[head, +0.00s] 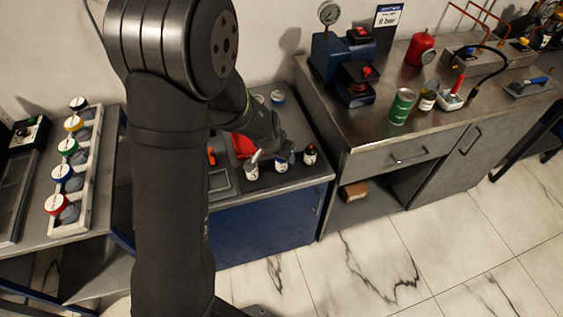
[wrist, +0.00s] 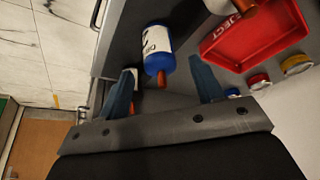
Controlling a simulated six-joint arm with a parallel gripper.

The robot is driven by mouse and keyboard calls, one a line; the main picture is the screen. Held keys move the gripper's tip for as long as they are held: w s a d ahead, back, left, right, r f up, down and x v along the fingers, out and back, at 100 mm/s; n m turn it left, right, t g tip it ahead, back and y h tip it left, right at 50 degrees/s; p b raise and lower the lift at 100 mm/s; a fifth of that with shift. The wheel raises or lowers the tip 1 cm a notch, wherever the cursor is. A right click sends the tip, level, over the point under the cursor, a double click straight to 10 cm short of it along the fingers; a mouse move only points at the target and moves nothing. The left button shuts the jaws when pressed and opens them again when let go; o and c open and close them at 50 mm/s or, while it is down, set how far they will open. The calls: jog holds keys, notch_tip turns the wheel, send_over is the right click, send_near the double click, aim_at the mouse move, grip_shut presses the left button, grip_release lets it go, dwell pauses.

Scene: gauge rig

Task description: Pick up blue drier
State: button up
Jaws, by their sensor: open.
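The blue drier is a blue bottle (wrist: 157,50) with a white label and an orange tip, seen in the wrist view. My gripper (wrist: 162,67) is open, with one blue-grey finger on each side of the bottle's tip end in the picture. I see gaps between the bottle and both fingers; how far it lies beyond them is hard to tell. In the head view my gripper (head: 276,152) is over the blue cabinet's top, among small white-labelled bottles (head: 281,167). It partly hides them, and I cannot tell which one is the drier there.
A red tray (wrist: 255,40) with "JECT" lettering lies beside the bottle, with another bottle's brown tip (wrist: 245,8) near it. A dark bottle (head: 310,154) with a red tip stands to the right. A rack (head: 85,180) of colour-lidded jars is at left.

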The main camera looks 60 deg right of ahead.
jog(key=shift+x, duration=1.75)
jog(key=shift+c, duration=0.2)
jog(key=c, duration=1.1)
jog(key=shift+c, duration=0.2)
jog(key=shift+d+r, duration=0.1)
jog(key=shift+r, duration=0.05)
